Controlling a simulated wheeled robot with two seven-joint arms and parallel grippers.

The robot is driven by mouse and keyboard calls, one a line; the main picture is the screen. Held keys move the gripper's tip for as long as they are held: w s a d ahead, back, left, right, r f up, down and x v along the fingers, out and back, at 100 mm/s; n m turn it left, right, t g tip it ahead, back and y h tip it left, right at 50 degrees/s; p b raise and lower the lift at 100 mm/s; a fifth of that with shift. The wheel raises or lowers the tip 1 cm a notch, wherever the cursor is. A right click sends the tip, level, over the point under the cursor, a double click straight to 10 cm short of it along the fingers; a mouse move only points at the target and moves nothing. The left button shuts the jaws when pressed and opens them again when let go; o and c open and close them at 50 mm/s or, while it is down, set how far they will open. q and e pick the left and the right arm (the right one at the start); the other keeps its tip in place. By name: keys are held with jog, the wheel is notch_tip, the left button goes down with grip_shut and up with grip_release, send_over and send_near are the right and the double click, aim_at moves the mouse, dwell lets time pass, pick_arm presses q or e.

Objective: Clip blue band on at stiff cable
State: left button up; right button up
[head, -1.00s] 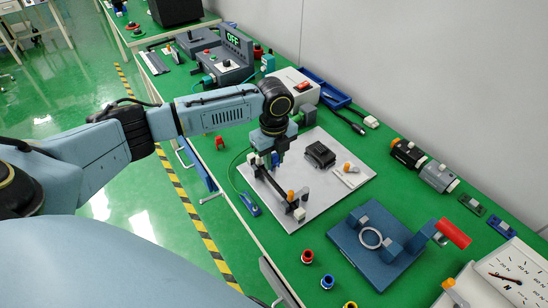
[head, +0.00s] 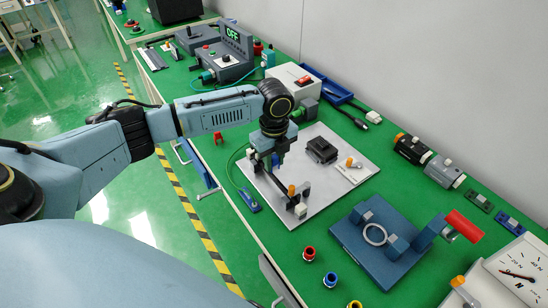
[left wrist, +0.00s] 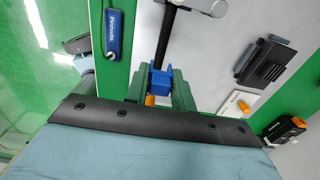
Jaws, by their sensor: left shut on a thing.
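My left gripper (head: 271,167) points down over the left part of the white board (head: 325,190). In the left wrist view its green fingers (left wrist: 160,88) are shut on a small blue clip-like piece, likely the blue band (left wrist: 161,76). A dark, stiff bar that looks like the cable (left wrist: 166,38) runs away just beyond the blue piece; it also shows in the head view (head: 280,188). I cannot tell whether the blue piece touches it. The cable's near end has a white block (head: 300,210) and an orange knob (head: 292,190) by it. My right gripper is not in view.
A black block (head: 320,150) and an orange-topped piece (head: 350,163) sit on the board. A blue fixture (head: 345,240) with a white ring (head: 375,234) stands to the right. Green table shows between them.

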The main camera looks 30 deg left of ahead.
aim_at(274, 177)
pick_arm(q)
jog(key=shift+f+b, duration=0.3)
jog(key=shift+f, duration=0.75)
jog(key=shift+p, duration=0.55)
dwell(0.3)
jog(key=shift+p, duration=0.45)
dwell(0.6)
jog(key=shift+p, duration=0.45)
jog(key=shift+f+b, duration=0.75)
jog(key=shift+f, duration=1)
